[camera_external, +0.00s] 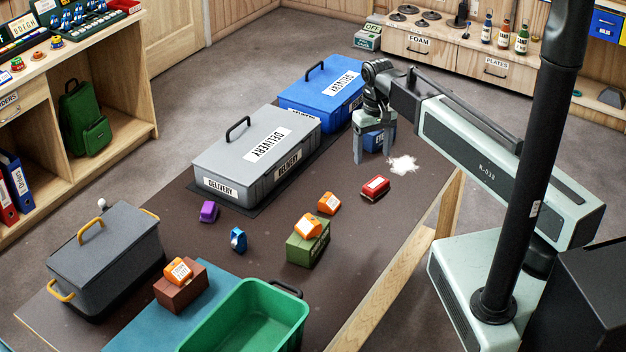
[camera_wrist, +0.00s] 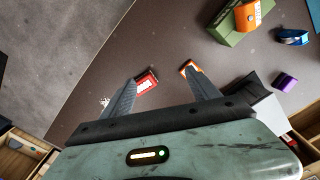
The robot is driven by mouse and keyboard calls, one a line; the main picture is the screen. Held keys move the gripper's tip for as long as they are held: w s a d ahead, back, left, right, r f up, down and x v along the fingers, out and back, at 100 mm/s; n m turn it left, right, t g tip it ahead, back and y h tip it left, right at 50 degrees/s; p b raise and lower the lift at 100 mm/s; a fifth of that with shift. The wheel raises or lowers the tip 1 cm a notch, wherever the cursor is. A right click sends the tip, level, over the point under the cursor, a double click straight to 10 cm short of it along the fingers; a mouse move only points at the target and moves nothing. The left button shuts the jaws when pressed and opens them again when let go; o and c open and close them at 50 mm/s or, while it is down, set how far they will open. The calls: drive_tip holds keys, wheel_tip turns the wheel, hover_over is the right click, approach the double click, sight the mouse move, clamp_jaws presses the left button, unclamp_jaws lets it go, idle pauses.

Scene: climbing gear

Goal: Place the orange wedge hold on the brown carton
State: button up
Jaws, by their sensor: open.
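The brown carton (camera_external: 181,290) stands at the table's front left on a teal mat, with an orange hold (camera_external: 178,271) on its top. A second orange hold (camera_external: 308,226) sits on a green carton (camera_external: 305,250). A third orange hold (camera_external: 329,203) lies on the bare table behind it. I cannot tell surely which is the wedge. My gripper (camera_external: 374,157) is open and empty above the far right of the table. In the wrist view my gripper (camera_wrist: 160,76) has the table's orange hold (camera_wrist: 190,68) near one fingertip. The brown carton is out of the wrist view.
A red hold (camera_external: 375,187) lies near my gripper, beside white powder (camera_external: 403,165). Purple (camera_external: 208,211) and blue (camera_external: 238,239) holds lie mid-table. Grey (camera_external: 255,155) and blue (camera_external: 322,85) delivery boxes stand behind. A green bin (camera_external: 250,320) and a dark lidded box (camera_external: 105,260) flank the brown carton.

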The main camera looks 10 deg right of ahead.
drive_tip(key=s+d+m, duration=0.1)
drive_tip(key=s+d, duration=0.1)
drive_tip(key=d, duration=0.7)
drive_tip(key=s+d+m, duration=0.1)
drive_tip(key=s+d, duration=0.2)
drive_tip(key=d, duration=0.6)
drive_tip(key=shift+s+m, duration=0.3)
